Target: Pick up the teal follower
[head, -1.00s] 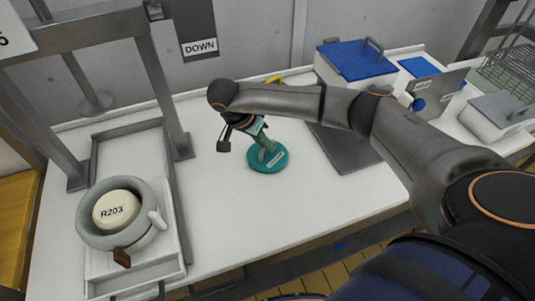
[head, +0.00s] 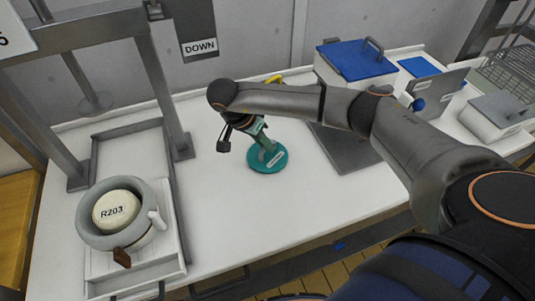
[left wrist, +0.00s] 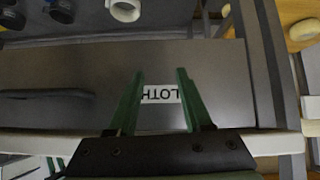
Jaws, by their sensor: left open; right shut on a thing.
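The teal follower (head: 267,160) is a round disc with an upright stem, at the middle of the white table in the head view. A small pale label is on the disc. My right gripper (head: 262,136) reaches down from above and is shut on the follower's stem. The wrist partly hides the top of the stem. The disc looks upright and at or very near the table top; I cannot tell whether it touches. My left gripper (left wrist: 160,92) shows in the left wrist view with its two green fingers apart and nothing between them.
A round vessel with a cream lid marked R203 (head: 116,209) stands in a white tray under a grey press frame (head: 160,85) at left. A blue-lidded box (head: 356,62) stands back right. Table front centre is clear.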

